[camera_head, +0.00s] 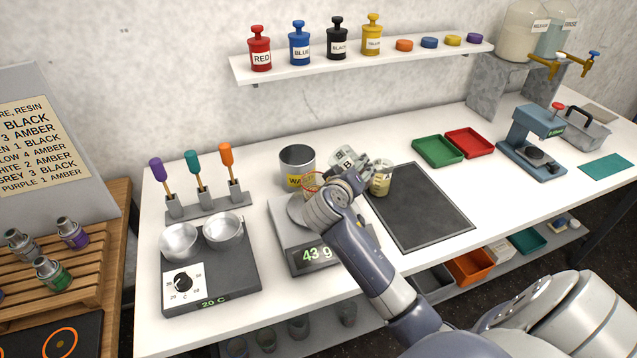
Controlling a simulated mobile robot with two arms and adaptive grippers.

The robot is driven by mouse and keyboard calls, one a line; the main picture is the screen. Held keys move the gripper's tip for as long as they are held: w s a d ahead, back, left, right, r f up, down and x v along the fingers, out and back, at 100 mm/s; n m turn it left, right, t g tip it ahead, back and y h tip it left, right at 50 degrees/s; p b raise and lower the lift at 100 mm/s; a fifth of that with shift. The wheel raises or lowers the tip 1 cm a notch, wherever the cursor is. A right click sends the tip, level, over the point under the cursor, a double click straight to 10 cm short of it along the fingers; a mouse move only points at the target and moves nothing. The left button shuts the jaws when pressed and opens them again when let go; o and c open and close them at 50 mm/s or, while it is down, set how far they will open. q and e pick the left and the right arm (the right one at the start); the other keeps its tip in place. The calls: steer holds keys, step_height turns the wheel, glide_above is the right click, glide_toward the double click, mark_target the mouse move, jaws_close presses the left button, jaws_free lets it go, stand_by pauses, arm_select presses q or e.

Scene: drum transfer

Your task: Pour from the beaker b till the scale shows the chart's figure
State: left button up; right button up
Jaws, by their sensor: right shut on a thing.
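My right gripper (358,172) is shut on a tilted beaker with a B label (343,157), above the far right part of the scale. The scale (287,244) is grey, and its green display (317,254) reads 43 g, partly cut off by my arm. An orange-rimmed vessel (312,182) shows behind my wrist; most of it and the scale's pan are hidden. I cannot tell whether anything is flowing. The chart (42,140) stands at the left, its left side cut off; its lines name colours with BLACK and AMBER figures. My left gripper is not in view.
A small jar with yellowish contents (380,184) stands right of the gripper, by a dark mat (425,215). A waste can (297,160) stands behind the scale. A hotplate (225,278) with two metal bowls is at left. Green and red trays (437,151) lie at right.

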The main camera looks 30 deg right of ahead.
steer(key=shift+w+a+r, duration=0.1)
steer(key=shift+a, duration=0.25)
steer(key=shift+w+a, duration=0.1)
steer(key=shift+a, duration=0.15)
steer(key=shift+d+f+m+b, duration=0.1)
steer(key=shift+f+m+b, duration=0.2)
steer(key=shift+f, duration=0.15)
steer(key=shift+s+d+f+m+t+y+b, duration=0.4)
steer(key=shift+d+f+m, duration=0.15)
steer(key=shift+d+m, duration=0.1)
steer(key=shift+m+y, duration=0.3)
steer(key=shift+m, duration=0.05)
steer(key=f+b, duration=0.2)
steer(key=f, duration=0.1)
steer(key=f+b, duration=0.2)
steer(key=shift+s+d, duration=0.1)
steer(key=shift+s, duration=0.2)
steer(key=shift+s+d+f+m+t+y, duration=0.1)
steer(key=shift+s+d+m+t+y, duration=0.1)
steer(key=shift+d+m+t+y, duration=0.3)
steer(key=shift+s+d+f+m+t, duration=0.15)
steer(key=shift+s+m+t, duration=0.25)
steer(key=shift+m, duration=0.3)
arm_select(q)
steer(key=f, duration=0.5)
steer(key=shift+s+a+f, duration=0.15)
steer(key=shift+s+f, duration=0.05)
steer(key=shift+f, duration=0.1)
